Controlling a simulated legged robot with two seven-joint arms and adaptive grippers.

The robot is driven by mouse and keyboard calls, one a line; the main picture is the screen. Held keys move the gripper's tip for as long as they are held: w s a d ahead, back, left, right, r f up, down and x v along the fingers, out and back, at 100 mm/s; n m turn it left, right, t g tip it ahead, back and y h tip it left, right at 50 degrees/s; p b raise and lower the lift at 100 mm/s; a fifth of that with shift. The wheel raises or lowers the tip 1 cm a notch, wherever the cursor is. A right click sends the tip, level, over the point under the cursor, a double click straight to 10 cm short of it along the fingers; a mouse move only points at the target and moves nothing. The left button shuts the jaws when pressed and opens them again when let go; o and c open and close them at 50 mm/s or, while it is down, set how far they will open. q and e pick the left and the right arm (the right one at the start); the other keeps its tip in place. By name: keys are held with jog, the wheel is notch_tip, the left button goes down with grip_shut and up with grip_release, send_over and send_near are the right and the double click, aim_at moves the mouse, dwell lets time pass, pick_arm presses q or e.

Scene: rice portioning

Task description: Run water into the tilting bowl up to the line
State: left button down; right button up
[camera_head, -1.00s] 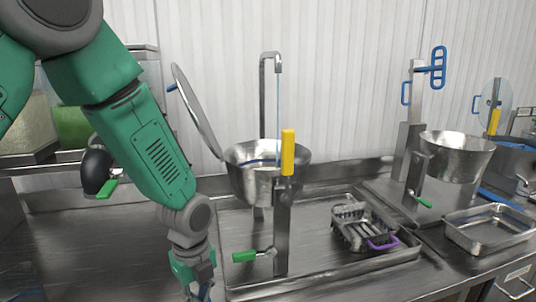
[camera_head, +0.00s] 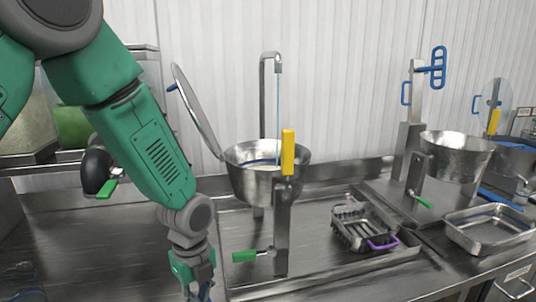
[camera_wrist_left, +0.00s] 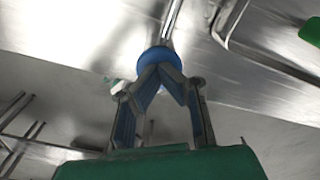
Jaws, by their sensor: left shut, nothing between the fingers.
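The tilting bowl (camera_head: 265,186) is a round steel bowl on a post with a yellow handle (camera_head: 288,152). A blue line (camera_head: 238,162) runs around its inner wall. A thin stream of water (camera_head: 278,110) falls from the tall tap (camera_head: 264,85) into the bowl. A pale surface shows inside, close to the blue line; its exact level is hard to tell. My left gripper (camera_head: 201,294) is low, left of the bowl's tray. In the left wrist view its fingertips (camera_wrist_left: 163,72) are together and empty, against or just short of a blue knob (camera_wrist_left: 155,57) on a metal rod.
A round lid (camera_head: 197,110) stands tilted at the bowl's left. A green-handled lever (camera_head: 245,256) is on the post. A steel basket with a purple handle (camera_head: 383,243) lies in the tray. Another bowl (camera_head: 458,158) and a shallow pan (camera_head: 490,229) stand at right.

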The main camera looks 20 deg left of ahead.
pick_arm(q)
jog(key=shift+r+p, duration=0.3)
jog(key=shift+p, duration=0.35)
dwell(0.6)
dwell(4.0)
notch_tip(320, 180, up, 5)
jog(key=p, duration=0.5)
jog(key=shift+r, duration=0.15)
jog(key=shift+f, duration=0.2)
jog(key=shift+s, duration=0.1)
